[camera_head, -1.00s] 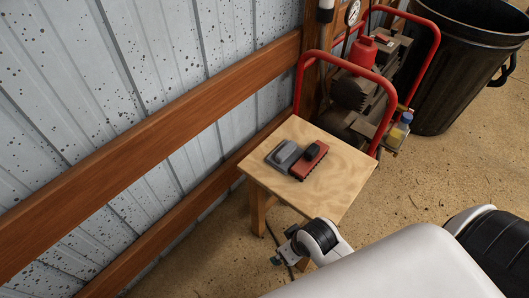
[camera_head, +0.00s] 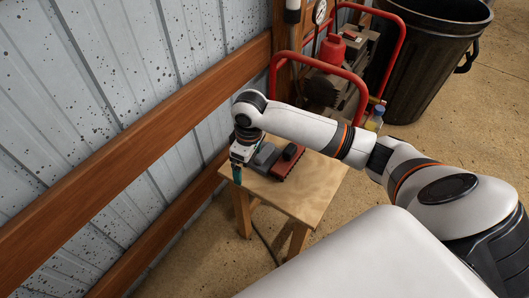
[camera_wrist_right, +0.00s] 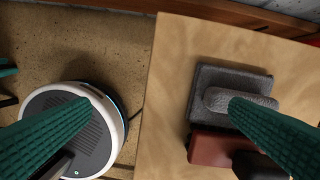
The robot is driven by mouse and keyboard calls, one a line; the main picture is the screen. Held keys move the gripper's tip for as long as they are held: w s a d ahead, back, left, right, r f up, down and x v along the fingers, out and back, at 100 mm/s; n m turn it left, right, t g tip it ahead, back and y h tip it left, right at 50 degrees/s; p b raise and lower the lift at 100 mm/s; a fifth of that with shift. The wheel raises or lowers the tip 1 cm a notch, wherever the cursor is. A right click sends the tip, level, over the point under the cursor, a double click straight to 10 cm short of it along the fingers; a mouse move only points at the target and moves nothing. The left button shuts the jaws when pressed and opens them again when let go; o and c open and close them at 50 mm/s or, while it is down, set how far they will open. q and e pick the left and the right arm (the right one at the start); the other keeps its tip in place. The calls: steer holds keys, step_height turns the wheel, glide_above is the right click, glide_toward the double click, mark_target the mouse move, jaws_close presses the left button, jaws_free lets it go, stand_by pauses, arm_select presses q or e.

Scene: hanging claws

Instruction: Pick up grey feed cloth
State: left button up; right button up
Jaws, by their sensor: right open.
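The grey feed cloth (camera_head: 265,155) lies on the small wooden table, near its left corner. In the right wrist view it is a grey, felt-like square with a raised rounded bar (camera_wrist_right: 215,98) across it. My right gripper (camera_head: 238,172) is over the table's left edge, beside the cloth. In the right wrist view its green ribbed fingers (camera_wrist_right: 160,108) are wide apart and empty. One finger overlaps the end of the bar in the picture, and the other is out past the table edge. I cannot tell whether the finger touches the cloth. My left gripper is not in view.
A red brush with a black knob (camera_head: 287,163) lies against the cloth. The wooden table (camera_head: 305,195) is bare towards its front. A wall with a wooden rail (camera_head: 130,150) runs along the left. A red-framed machine (camera_head: 335,85) and a black bin (camera_head: 420,70) stand behind.

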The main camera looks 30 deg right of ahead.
steer(key=w+d+r+m, duration=0.2)
steer(key=w+d+r, duration=0.2)
steer(key=d+r, duration=0.3)
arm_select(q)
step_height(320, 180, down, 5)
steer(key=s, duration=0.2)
arm_select(e)
steer(key=b, duration=0.2)
glide_above(265, 150)
steer(key=shift+g+h, duration=0.3)
steer(key=f, duration=0.7)
steer(key=shift+a, duration=0.2)
steer(key=f+b, duration=0.1)
steer(key=f, duration=0.4)
steer(key=shift+d+f, duration=0.1)
steer(key=shift+d, duration=0.1)
steer(key=shift+f, duration=0.15)
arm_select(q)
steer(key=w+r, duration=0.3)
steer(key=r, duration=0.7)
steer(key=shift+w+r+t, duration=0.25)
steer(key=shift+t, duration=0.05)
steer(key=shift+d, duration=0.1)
arm_select(e)
steer(key=shift+c, duration=0.3)
steer(key=c, duration=0.9)
